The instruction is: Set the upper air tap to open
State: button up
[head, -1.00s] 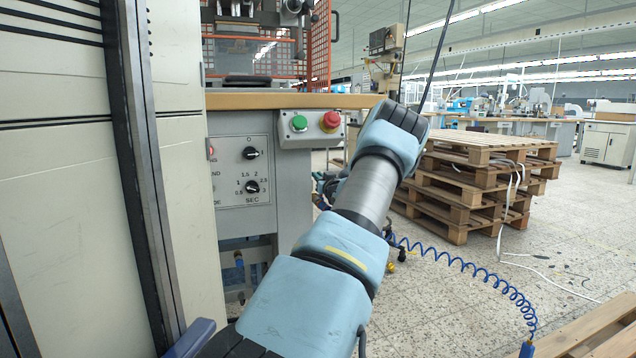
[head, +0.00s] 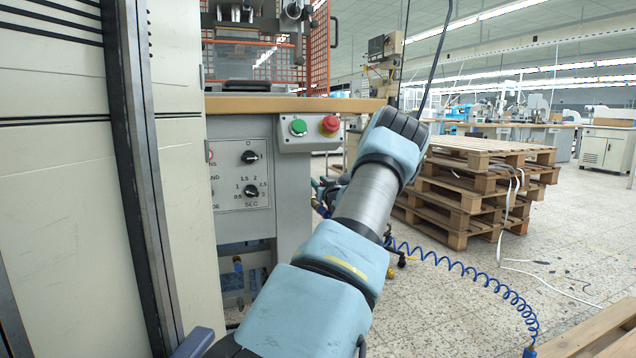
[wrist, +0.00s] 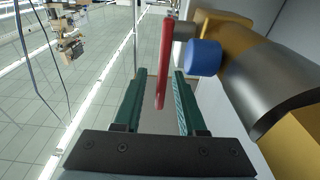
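In the wrist view a long red lever (wrist: 165,62) reaches down between the two green fingers of my gripper (wrist: 160,74). The fingers are apart, with a gap on each side of the lever, so my gripper is open around it. The lever joins a grey and brass valve body (wrist: 262,75) at the upper right, which has a blue round cap (wrist: 204,57). I cannot tell whether this is the upper or a lower tap. In the head view my arm hides the tap and my gripper.
The stamping machine has a wooden top (head: 285,104) and a box with a green button (head: 298,127) and a red button (head: 330,124). A grey cabinet (head: 60,200) stands at left. Stacked pallets (head: 470,190) and a blue coiled hose (head: 465,268) are at right.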

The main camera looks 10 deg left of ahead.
jog(key=p+v, duration=0.1)
jog(key=v, duration=0.9)
jog(key=shift+s, duration=0.25)
jog(key=shift+d, duration=0.2)
